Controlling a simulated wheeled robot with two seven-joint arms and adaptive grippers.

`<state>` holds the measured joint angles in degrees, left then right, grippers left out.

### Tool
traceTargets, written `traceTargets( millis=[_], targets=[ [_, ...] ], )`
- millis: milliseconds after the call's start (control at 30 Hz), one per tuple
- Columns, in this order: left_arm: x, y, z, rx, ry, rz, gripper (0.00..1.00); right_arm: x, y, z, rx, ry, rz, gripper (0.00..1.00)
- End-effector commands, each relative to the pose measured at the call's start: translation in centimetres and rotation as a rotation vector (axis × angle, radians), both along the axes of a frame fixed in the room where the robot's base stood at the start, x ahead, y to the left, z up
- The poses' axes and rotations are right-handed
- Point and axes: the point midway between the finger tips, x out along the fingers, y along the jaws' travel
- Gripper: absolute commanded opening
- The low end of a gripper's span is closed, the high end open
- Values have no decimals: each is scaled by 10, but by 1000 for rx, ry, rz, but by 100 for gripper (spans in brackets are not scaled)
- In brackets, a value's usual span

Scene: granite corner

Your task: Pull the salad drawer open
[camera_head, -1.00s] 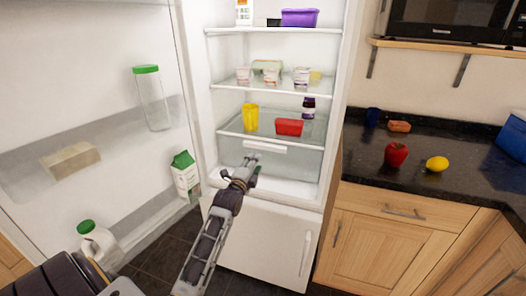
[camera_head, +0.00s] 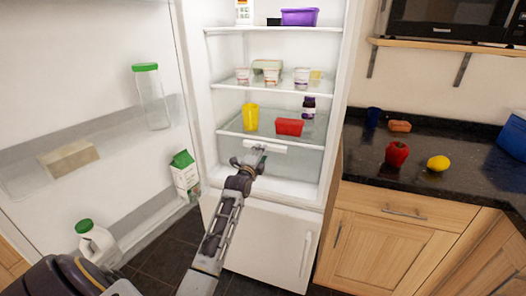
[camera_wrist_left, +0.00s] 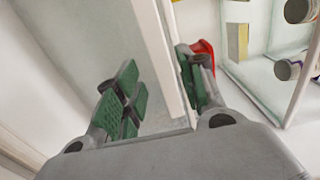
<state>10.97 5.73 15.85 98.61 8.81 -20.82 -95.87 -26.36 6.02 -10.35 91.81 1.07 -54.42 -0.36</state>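The salad drawer (camera_head: 284,165) is the clear bin low in the fridge, under the lowest glass shelf, and it looks shut. Its white handle strip (camera_head: 276,148) runs along the top of its front. My left gripper (camera_head: 253,157) is at the left part of this strip. In the left wrist view my left gripper (camera_wrist_left: 158,95) is open, its green pads apart. A white strip (camera_wrist_left: 158,60), seemingly the handle, passes between the fingers, closer to the right one. I cannot tell whether they touch. My right gripper is not in view.
The fridge door (camera_head: 110,60) stands open at left, holding a jar (camera_head: 151,98), a carton (camera_head: 184,172) and a milk jug (camera_head: 95,240). A yellow cup (camera_head: 250,117) and red tub (camera_head: 289,127) sit on the shelf above the drawer. The counter (camera_head: 450,190) is at right.

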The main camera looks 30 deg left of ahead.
Motion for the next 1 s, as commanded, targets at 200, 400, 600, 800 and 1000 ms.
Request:
traceTargets(
  millis=[200, 400, 600, 800, 1000],
  targets=[
    [17, 4, 0, -2, -1, 0, 39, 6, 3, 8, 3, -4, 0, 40],
    [29, 7, 0, -1, 0, 0, 39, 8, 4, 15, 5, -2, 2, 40],
    [35, 8, 0, -1, 0, 0, 39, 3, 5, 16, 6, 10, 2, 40],
    [36, 8, 0, -1, 0, 0, 39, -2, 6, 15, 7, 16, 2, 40],
    [36, 8, 0, -1, 0, 0, 30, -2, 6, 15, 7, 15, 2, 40]
  ],
)
